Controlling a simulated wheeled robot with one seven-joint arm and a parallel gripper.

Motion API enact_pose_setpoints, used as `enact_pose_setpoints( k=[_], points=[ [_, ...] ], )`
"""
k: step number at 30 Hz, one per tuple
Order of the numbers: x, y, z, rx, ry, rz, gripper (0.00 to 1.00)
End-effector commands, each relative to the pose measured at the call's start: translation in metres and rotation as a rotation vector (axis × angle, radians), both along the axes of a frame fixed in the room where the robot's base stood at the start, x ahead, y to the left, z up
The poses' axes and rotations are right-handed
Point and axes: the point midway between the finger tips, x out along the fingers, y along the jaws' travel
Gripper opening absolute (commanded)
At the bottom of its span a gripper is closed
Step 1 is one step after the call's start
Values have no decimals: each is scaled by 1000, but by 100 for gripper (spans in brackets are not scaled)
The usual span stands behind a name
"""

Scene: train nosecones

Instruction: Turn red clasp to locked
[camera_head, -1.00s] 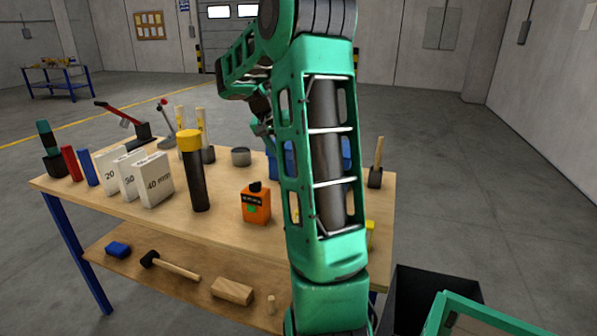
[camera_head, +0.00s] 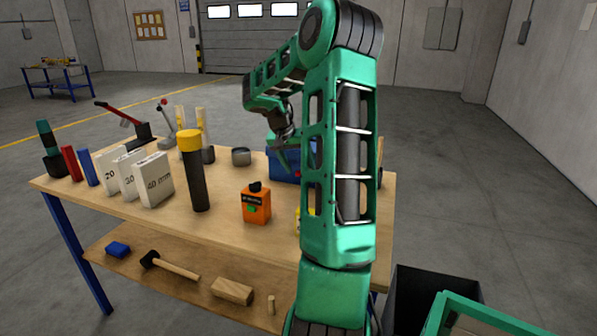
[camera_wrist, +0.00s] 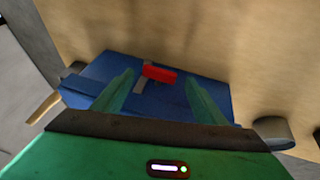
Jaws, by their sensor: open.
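The red clasp (camera_wrist: 159,74) sits on the face of a blue box (camera_wrist: 85,86) in the wrist view, with a grey strip beside and behind it. In the wrist view my gripper (camera_wrist: 160,84) is open, its two green fingers to the left and right of the clasp. I cannot tell how far the fingertips are from the box. In the head view the blue box (camera_head: 283,166) stands at the back of the workbench, partly hidden by my arm. A small red spot, likely the clasp, shows on its front (camera_head: 298,173). My gripper (camera_head: 282,160) is close to it there.
On the workbench (camera_head: 228,205) stand an orange box (camera_head: 256,203), a black cylinder with a yellow top (camera_head: 194,170), a grey tin (camera_head: 241,156) and white numbered blocks (camera_head: 156,180). The lower shelf holds a mallet (camera_head: 170,264) and a wooden block (camera_head: 232,290).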

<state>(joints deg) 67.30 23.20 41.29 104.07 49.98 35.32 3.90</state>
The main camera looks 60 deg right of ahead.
Motion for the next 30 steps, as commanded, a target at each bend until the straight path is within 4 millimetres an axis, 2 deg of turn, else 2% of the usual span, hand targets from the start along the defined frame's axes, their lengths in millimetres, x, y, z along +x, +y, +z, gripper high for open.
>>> enact_pose_setpoints(
  k=[6,15,16,21,30],
  points=[
    [-1,-7,-16,1,0,0,66],
    [-2,-8,-17,0,0,0,66],
    [-2,-8,-17,0,0,0,63],
    [-1,-8,-17,0,0,1,25],
    [-3,-9,-17,7,-38,3,25]
  ],
)
